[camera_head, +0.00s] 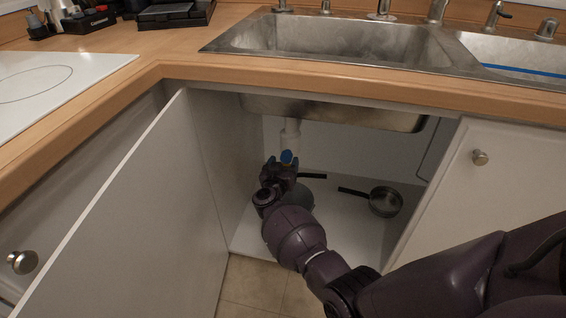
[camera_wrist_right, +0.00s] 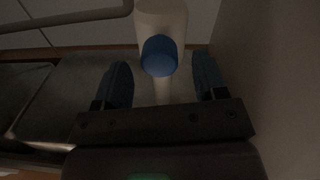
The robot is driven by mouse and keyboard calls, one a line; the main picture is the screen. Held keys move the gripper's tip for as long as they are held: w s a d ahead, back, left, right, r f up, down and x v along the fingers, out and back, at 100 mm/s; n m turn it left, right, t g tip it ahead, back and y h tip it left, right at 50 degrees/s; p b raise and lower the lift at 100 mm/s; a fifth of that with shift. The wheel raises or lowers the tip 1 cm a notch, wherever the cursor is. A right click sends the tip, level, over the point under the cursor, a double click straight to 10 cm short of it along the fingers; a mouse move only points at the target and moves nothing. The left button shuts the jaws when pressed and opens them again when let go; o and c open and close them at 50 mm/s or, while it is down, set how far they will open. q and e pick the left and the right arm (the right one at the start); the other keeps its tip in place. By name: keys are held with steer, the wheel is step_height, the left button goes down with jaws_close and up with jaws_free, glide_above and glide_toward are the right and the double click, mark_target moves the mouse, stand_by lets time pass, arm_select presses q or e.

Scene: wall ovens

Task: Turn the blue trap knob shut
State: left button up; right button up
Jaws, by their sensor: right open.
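The blue trap knob (camera_head: 287,157) sits on the white drain pipe (camera_head: 290,133) under the sink, inside the open cabinet. In the right wrist view the round blue knob (camera_wrist_right: 159,56) faces me on the white trap body (camera_wrist_right: 163,18). My right gripper (camera_head: 282,165) reaches into the cabinet at the knob. In the wrist view its two dark blue fingers (camera_wrist_right: 163,82) are spread, one on each side of the knob's line, with gaps between. The knob appears just beyond or level with the fingertips; contact is not visible. My left gripper is out of view.
The open cabinet door (camera_head: 130,215) stands to the left of my arm. A dark pan (camera_head: 385,201) lies on the cabinet floor (camera_head: 345,228) at right, with another handle (camera_head: 312,175) behind my wrist. The sink basin (camera_head: 330,110) hangs above; a closed door (camera_head: 490,185) is at right.

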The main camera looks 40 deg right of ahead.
steer(key=shift+w+d+f, duration=0.15)
steer(key=shift+w+d, duration=0.3)
steer(key=shift+d, duration=0.15)
steer(key=shift+w+d+r, duration=0.15)
steer(key=shift+r, duration=0.05)
steer(key=c, duration=0.9)
